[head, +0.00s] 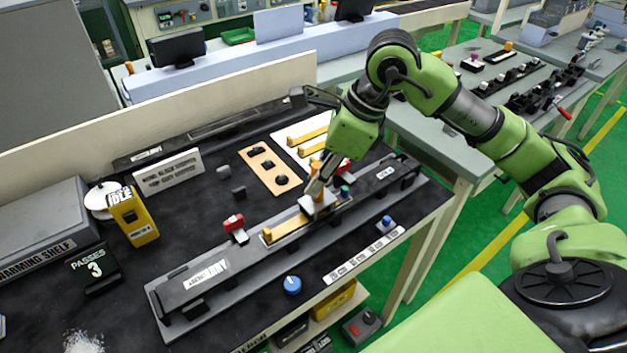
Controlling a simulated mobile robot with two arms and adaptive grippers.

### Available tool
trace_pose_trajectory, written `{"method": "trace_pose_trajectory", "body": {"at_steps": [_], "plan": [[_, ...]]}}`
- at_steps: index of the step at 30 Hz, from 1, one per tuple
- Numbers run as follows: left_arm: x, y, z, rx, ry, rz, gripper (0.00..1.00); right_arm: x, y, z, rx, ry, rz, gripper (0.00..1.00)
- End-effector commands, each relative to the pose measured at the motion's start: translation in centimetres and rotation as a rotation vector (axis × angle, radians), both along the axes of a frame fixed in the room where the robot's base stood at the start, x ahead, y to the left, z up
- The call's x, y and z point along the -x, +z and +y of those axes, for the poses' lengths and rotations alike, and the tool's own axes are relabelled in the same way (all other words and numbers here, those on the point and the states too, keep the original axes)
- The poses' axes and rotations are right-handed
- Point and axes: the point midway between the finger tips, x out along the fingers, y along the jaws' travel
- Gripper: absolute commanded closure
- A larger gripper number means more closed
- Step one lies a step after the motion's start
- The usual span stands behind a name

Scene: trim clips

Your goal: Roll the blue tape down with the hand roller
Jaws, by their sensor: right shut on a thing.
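My right gripper (316,188) reaches down over the long dark trim (207,278) in its fixture. It is shut on the hand roller, whose pale roller part (318,206) sits on or just above the trim; I cannot tell if it touches. A yellow strip (287,229) lies along the trim, left of the roller. I see no clearly blue tape; the strip on the trim looks yellow. My left gripper is not in view.
A red clamp (234,223) stands behind the trim at the strip's left end. A blue knob (291,284) is in front. A counter (95,268) reads "PASSES 3". A yellow device (134,217) reads "IDLE". Behind are a tan board (254,165) and a white board (290,134) with yellow strips.

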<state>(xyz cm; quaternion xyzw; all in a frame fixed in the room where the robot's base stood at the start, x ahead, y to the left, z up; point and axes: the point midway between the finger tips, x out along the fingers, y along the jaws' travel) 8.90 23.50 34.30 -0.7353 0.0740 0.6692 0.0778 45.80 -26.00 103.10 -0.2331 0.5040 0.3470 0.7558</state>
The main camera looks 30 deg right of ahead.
Motion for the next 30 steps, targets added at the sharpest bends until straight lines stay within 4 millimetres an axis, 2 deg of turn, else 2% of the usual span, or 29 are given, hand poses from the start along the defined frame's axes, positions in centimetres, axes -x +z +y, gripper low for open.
{"method": "trace_pose_trajectory", "body": {"at_steps": [1, 18, 30], "plan": [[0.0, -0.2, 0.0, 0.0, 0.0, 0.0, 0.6, 0.2, -0.6, -0.3, 0.006, -0.001, 0.014, 1.0], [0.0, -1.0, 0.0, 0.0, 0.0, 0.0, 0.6, 0.1, -0.5, -2.2, 0.004, 0.001, 0.013, 1.0], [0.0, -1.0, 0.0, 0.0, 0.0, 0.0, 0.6, 0.1, -0.4, -2.3, 0.004, 0.002, 0.012, 1.0]]}}
